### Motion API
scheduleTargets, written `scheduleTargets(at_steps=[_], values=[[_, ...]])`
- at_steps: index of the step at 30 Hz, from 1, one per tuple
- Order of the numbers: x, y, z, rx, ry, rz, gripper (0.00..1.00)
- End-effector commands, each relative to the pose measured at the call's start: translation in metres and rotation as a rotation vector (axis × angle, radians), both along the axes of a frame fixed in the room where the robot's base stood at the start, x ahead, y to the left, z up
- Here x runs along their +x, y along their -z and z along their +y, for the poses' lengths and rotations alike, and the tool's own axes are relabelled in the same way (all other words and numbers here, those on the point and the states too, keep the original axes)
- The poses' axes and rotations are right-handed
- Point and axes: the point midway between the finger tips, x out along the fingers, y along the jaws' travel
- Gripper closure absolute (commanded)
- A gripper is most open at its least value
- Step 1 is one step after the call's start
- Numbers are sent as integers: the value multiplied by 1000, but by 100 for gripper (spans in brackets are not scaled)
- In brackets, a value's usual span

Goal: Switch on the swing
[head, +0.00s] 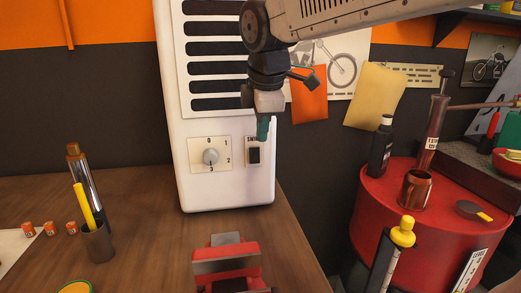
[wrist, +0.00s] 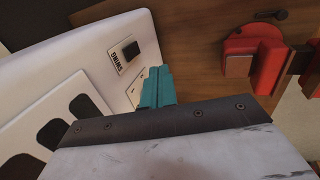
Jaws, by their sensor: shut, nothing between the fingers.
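A white appliance (head: 230,195) with dark slots stands on the wooden workbench. Low on its front is the black swing switch (head: 254,155) on a small pale plate; the plate's label is partly covered by my fingertips in the head view. The wrist view shows the switch (wrist: 130,50) and the word SWING in full. I cannot tell which way the rocker is tipped. My gripper (head: 263,128) is shut and empty, its teal fingers pointing down just above the switch. In the wrist view the fingers (wrist: 157,86) look apart from the switch.
A dial (head: 211,156) with numbers sits left of the switch. A red vise (head: 228,265) stands on the bench in front of the appliance. A cup with a yellow marker (head: 97,240) is at left. A red drum (head: 375,215) with bottles stands at right.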

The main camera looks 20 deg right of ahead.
Motion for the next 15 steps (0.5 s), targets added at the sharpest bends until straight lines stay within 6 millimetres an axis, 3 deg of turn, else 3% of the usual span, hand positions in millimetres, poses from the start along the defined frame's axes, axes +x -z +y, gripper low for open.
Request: scheduleTargets(at_steps=[5,15], values=[[6,19,-2,-1,1,4,100],[28,87,-8,0,3,5,100]])
